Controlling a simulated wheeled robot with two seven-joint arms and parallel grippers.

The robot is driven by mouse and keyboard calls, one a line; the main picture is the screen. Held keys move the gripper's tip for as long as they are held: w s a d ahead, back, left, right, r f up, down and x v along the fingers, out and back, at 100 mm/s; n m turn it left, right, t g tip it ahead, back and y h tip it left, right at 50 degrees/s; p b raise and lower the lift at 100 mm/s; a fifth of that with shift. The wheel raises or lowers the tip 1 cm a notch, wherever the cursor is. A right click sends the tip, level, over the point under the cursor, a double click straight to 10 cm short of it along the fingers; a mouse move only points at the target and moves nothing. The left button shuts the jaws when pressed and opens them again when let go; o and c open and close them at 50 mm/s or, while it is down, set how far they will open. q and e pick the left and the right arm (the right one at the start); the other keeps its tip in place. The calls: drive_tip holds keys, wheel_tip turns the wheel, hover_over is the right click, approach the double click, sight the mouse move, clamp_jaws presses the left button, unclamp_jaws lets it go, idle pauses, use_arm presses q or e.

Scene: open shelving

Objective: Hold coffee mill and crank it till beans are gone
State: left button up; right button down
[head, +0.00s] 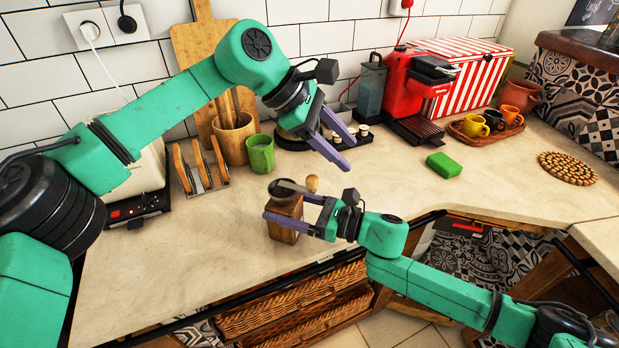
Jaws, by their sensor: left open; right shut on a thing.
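The coffee mill (281,233) stands upright on the counter near its front edge. It has a brown wooden box body, a dark round top and a metal crank arm ending in a light wooden knob (312,183) that points to the right. My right gripper (284,207) comes in from the right and is shut on the mill's body. My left gripper (350,153) is open and empty, above and to the right of the knob, apart from it. Whether beans are in the mill's top is too small to tell.
A green cup (260,154) and a wooden utensil pot (235,138) stand behind the mill. A toast rack (200,168) is to the left. A red coffee machine (407,90), cup tray (484,137) and green sponge (443,165) are to the right.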

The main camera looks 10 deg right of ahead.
use_arm(q)
drive_tip(key=s+d+f+t+h, duration=0.1)
drive_tip(key=s+d+f+h, duration=0.1)
drive_tip(key=d+h, duration=0.35)
drive_tip(key=n+t+y, duration=0.6)
drive_tip(key=n+t, duration=0.9)
drive_tip(key=n, duration=0.3)
approach(314, 176)
drive_tip(key=f, duration=0.1)
drive_tip(key=x, duration=1.3)
drive_tip(key=shift+a+r, duration=0.15)
clamp_jaws()
